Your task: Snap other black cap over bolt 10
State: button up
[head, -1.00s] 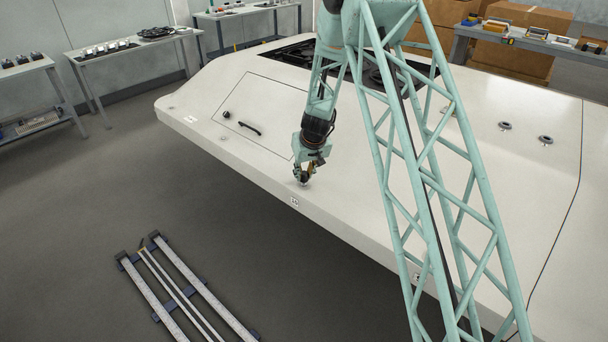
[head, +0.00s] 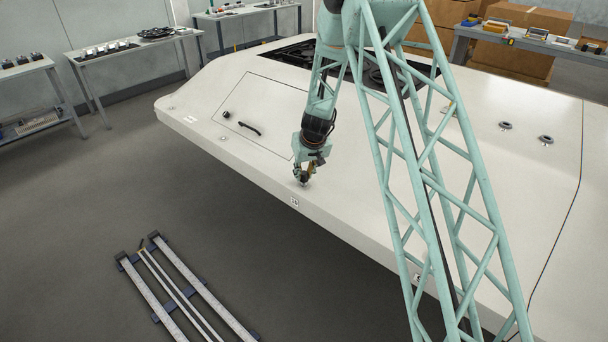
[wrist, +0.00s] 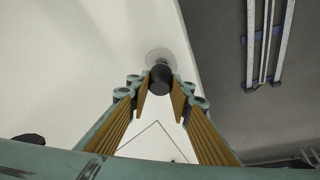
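In the wrist view a black cap (wrist: 160,80) sits between my gripper's fingertips (wrist: 161,88), with its sides close against both pads. My gripper appears shut on it. Just beyond the cap a pale round disc (wrist: 158,56) lies on the white panel; the cap hides its middle and any bolt there. In the head view my gripper (head: 302,178) points down at the panel, its tips close to the surface near the label reading 10 (head: 294,202). I cannot tell whether the cap is seated.
The white panel (head: 250,165) is broad, with its front edge close to the gripper. A hatch with a black handle (head: 249,129) and a dark knob (head: 227,114) lies to the left. Metal rails (head: 190,290) lie on the floor. Side tables (head: 100,50) stand at the back.

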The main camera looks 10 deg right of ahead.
jog(key=shift+f+b, duration=1.35)
jog(key=shift+b, duration=0.1)
dwell(0.5)
jog(key=o, duration=0.7)
jog(key=shift+r, duration=0.15)
jog(key=shift+v, duration=5.85)
jog(key=shift+s, duration=0.1)
